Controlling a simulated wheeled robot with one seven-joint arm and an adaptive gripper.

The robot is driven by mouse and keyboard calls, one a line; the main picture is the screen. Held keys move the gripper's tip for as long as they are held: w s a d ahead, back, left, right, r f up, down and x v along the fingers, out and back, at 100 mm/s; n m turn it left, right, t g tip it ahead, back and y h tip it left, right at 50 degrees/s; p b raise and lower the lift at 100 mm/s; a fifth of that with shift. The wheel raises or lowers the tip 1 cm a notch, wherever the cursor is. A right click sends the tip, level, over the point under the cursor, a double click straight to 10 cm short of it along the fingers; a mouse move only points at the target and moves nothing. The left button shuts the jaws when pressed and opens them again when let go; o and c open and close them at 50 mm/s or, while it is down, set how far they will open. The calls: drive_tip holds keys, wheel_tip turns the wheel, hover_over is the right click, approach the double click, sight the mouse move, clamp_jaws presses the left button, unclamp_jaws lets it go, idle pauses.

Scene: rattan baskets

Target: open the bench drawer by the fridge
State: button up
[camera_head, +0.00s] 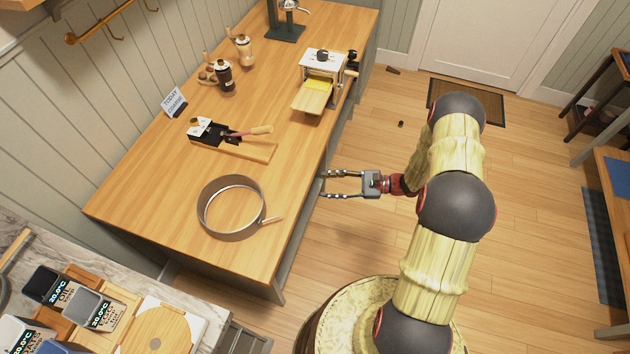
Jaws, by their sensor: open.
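The wooden bench (160,205) runs from the lower left to the top of the head view. Its front side, where a drawer front would show, is mostly hidden below the top's right edge, and I cannot make out a drawer or handle. My gripper (324,184) is open and empty, pointing left at the bench's front edge. Its fingertips are close to that edge; I cannot tell whether they touch it. No fridge can be made out in this view.
A round metal hoop (203,210), a wooden board with tools (262,150), a pasta machine (322,62), mills (225,77) and a sign (175,100) stand on the bench. A marble counter (25,232) is at lower left. The floor (350,235) between bench and arm is clear.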

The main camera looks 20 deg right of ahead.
wheel_tip(320, 180, down, 5)
drive_tip(key=w+d+m+t, duration=0.1)
drive_tip(key=d+m+t, duration=0.2)
drive_tip(key=m+t, duration=0.1)
drive_tip(key=b+x, duration=0.1)
drive_tip(key=x, duration=0.7)
drive_tip(key=shift+w+f+h, duration=0.25)
drive_tip(key=shift+f+h, duration=0.05)
drive_tip(key=shift+h, duration=0.1)
drive_tip(key=shift+d, duration=0.15)
drive_tip(key=shift+c, duration=1)
clamp_jaws()
